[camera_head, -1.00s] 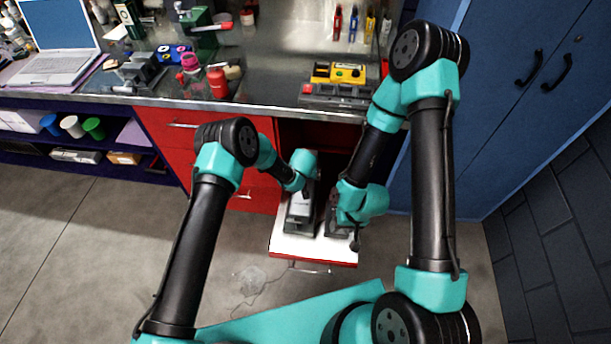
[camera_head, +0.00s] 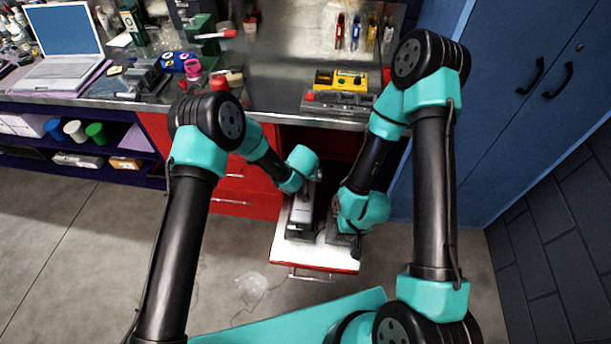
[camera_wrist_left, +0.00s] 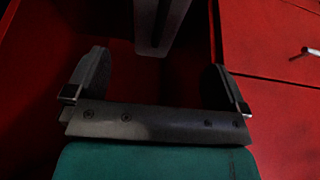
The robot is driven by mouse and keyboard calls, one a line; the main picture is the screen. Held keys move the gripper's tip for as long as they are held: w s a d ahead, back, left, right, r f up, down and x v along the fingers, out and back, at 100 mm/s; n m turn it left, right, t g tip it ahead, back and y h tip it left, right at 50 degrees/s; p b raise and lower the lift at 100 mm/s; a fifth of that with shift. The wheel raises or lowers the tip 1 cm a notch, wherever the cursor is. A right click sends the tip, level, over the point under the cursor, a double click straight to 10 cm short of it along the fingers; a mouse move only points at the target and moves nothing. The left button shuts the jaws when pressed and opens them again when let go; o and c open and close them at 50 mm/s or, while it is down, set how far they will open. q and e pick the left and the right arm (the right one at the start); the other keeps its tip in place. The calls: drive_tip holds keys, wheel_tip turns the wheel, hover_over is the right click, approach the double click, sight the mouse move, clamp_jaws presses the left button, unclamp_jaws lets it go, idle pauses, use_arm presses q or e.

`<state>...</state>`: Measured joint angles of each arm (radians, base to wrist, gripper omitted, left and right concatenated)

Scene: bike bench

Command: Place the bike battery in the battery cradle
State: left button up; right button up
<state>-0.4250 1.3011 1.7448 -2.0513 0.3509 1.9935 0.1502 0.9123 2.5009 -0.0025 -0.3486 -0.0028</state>
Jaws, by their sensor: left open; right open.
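A grey block with a dark base, which looks like the bike battery (camera_head: 301,214), stands in the white open drawer (camera_head: 288,250). A grey piece, probably the same block, shows at the top of the left wrist view (camera_wrist_left: 160,25). My left gripper (camera_wrist_left: 158,78) is open, its two fingers wide apart with nothing between them; in the head view its teal hand is above the block. My right gripper (camera_head: 350,232) is open and low over a dark piece on the drawer's right side; its fingers are mostly hidden. A long dark holder, possibly the battery cradle (camera_head: 338,104), lies at the bench's front edge.
A yellow and black box (camera_head: 341,79) sits behind the holder. The red cabinet (camera_head: 240,195) stands left of the drawer, and blue lockers (camera_head: 500,100) stand to the right. A laptop (camera_head: 65,50) and tools crowd the bench's left part. The floor in front is mostly clear.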

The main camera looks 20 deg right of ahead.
idle(0.4)
use_arm(q)
drive_tip(key=s+a+f+n+g+h, duration=0.1)
drive_tip(key=s+a+g, duration=0.25)
drive_tip(key=a, duration=0.65)
drive_tip(key=s+a+f+n+g, duration=0.15)
drive_tip(key=s+a, duration=0.35)
drive_tip(key=a, duration=0.5)
drive_tip(key=s+a+r+n, duration=0.1)
drive_tip(key=s+a+n, duration=0.1)
drive_tip(key=s+a, duration=0.6)
drive_tip(key=s+a+r+n+t+h, duration=0.1)
drive_tip(key=s+a+r+n, duration=0.1)
drive_tip(key=s+a, duration=0.7)
drive_tip(key=a, duration=0.2)
drive_tip(key=shift+s+a+r+t, duration=0.3)
drive_tip(key=shift+c, duration=0.4)
